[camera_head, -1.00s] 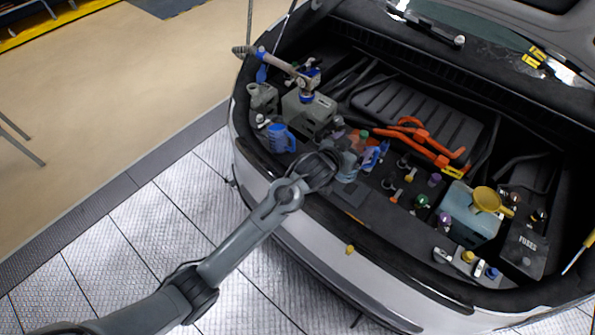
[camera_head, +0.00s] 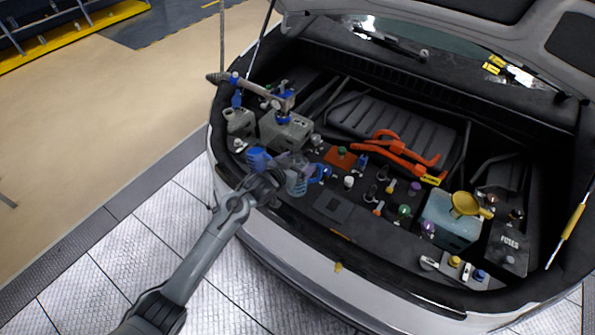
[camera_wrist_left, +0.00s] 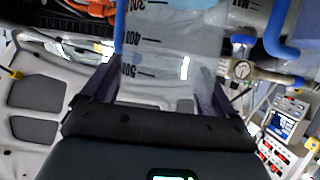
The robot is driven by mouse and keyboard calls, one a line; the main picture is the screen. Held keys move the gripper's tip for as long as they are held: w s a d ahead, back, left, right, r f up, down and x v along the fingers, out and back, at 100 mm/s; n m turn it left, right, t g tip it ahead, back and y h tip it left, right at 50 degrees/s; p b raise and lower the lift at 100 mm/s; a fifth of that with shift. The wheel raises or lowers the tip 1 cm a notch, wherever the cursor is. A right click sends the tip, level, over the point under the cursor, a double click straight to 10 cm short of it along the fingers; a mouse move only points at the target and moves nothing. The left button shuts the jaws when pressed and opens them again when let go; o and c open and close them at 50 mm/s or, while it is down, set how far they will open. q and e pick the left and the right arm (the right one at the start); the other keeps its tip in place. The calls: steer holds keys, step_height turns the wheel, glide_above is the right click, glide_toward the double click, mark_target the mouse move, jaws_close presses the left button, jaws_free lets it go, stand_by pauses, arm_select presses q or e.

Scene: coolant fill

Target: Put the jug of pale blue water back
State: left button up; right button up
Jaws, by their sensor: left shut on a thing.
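The jug of pale blue water (camera_head: 297,182) is a clear, grey-blue measuring jug with a blue handle on its right. My left gripper (camera_head: 274,180) is shut on it from the left, over the front edge of the engine bay. My right gripper is not in view.
A red-orange square (camera_head: 340,158) lies right of the held jug, with a flat dark pad (camera_head: 333,205) nearer the front. Grey boxes (camera_head: 284,130) stand behind. Orange hoses (camera_head: 402,150), small capped bottles and a tank (camera_head: 452,222) with a yellow funnel (camera_head: 468,204) fill the right.

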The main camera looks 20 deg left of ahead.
arm_select(q)
steer(key=shift+f, duration=1.85)
steer(key=o, duration=1.7)
steer(key=shift+f, duration=0.2)
steer(key=shift+r, duration=0.1)
